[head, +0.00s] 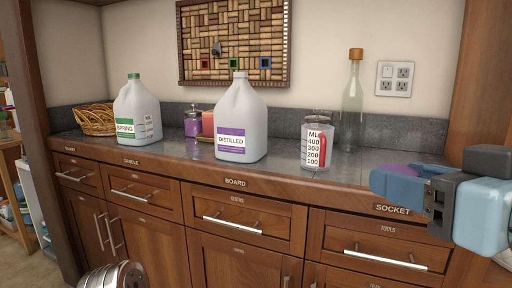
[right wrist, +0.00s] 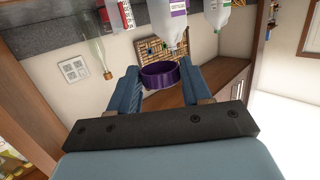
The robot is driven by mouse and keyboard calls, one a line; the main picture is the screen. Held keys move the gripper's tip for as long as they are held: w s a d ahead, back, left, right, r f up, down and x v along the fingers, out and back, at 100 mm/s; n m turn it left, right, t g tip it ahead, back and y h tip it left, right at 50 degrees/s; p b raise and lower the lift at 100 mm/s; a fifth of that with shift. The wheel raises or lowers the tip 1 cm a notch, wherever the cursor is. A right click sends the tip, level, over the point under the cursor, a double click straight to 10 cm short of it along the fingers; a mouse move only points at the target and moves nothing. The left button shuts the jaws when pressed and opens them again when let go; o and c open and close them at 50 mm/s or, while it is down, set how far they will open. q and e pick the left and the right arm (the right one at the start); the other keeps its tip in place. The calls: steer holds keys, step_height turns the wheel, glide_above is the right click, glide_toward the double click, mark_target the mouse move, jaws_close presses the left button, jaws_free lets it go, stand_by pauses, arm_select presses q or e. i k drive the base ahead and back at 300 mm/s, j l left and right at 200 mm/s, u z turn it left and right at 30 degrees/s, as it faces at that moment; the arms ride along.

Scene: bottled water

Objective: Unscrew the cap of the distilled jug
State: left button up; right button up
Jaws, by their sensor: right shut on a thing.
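The distilled jug (head: 241,120) is a white jug with a purple label. It stands upright on the counter, its narrow neck bare with no cap on it. It also shows upside down in the right wrist view (right wrist: 172,25). A purple cap (right wrist: 160,76) is between the fingers of my right gripper (right wrist: 160,80), which is shut on it. In the head view, the right gripper (head: 408,184) is at the right, in front of the counter and away from the jug; part of the cap shows purple there.
The spring jug (head: 137,112) with a green cap stands left of the distilled jug. A measuring cup (head: 316,145), a tall corked bottle (head: 353,105), candles (head: 208,122) and a basket (head: 95,120) share the counter (head: 275,162). Drawers are below.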

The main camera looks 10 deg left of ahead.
mark_target(240, 116)
steer(key=i+j, duration=0.35)
steer(key=i, duration=0.15)
steer(key=i+j, duration=0.35)
steer(key=i, duration=0.15)
